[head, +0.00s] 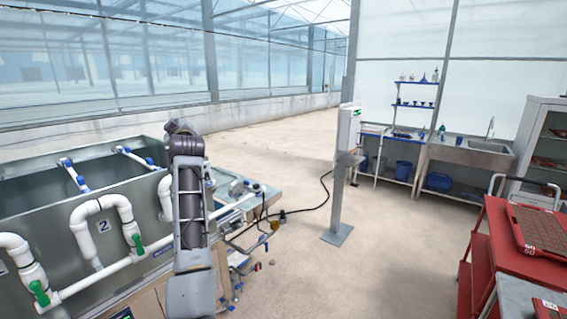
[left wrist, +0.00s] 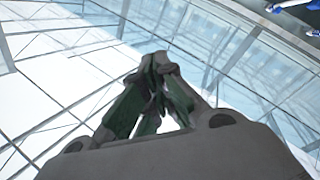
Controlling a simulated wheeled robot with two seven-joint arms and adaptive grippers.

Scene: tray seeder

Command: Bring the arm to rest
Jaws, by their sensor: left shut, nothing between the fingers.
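My left gripper (left wrist: 158,80) shows in the left wrist view. Its two dark fingers meet at the tips, with nothing between them. Behind it are only the glass roof and walls of the greenhouse, so it is clear of any object. In the head view my left arm rises from the bottom edge in front of the metal tank. I cannot make out its fingers there. My right gripper is in neither view.
A metal tank (head: 125,255) with white pipes (head: 85,212) and green valves stands at left, close to my arm. A post with a box (head: 347,135) stands mid-floor. A sink bench (head: 465,158) is behind. A red cart (head: 480,275) with trays is at right. Open floor (head: 290,260) lies between.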

